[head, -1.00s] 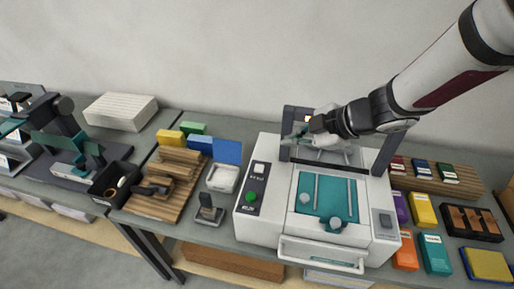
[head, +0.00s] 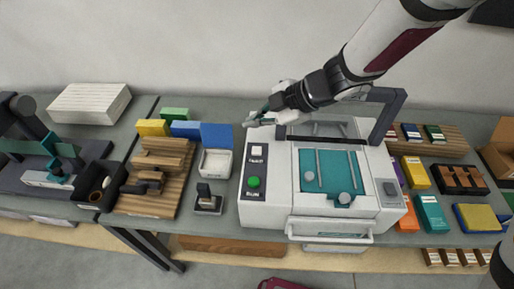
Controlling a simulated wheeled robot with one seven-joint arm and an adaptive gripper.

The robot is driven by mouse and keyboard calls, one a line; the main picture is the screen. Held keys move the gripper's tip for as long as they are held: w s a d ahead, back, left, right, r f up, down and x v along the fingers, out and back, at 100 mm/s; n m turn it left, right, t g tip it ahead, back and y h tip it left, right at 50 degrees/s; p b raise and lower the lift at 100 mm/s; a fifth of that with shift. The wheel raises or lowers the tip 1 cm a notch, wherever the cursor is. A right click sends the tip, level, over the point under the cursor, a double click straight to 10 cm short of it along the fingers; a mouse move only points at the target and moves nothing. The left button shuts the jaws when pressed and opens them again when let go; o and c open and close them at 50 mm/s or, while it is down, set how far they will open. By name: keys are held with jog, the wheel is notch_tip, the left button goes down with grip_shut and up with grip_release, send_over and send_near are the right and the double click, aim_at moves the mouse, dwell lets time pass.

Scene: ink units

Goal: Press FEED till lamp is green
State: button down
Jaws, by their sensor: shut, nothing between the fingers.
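The white machine (head: 281,205) stands on the bench with a dark control strip on its left top. On the strip are a white square button (head: 257,150) with a small label below it and a round green button (head: 253,182); the labels are too small to read surely. My gripper (head: 248,122) is shut and empty. In the picture its tips are just above the white button, near the machine's back left corner; their height over it is hard to tell. No lit lamp shows now; the left part of the dark frame (head: 391,110) is hidden behind my gripper and arm.
A teal bed (head: 329,166) with rails and knobs lies right of the strip. Left of the machine are a white box with a blue lid (head: 216,162), a small stamp (head: 208,203) and a wooden rack (head: 155,205). Colored boxes (head: 431,214) stand to the right.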

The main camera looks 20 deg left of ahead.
aim_at(257, 152)
jog(key=shift+f+b, duration=2.35)
jog(key=shift+f, duration=1.4)
jog(key=shift+f, duration=0.1)
jog(key=shift+f, duration=0.3)
jog(key=shift+f+b, duration=0.5)
jog(key=shift+b, duration=0.1)
jog(key=shift+r, duration=0.1)
jog(key=shift+r+p, duration=0.85)
jog(key=shift+p, duration=0.1)
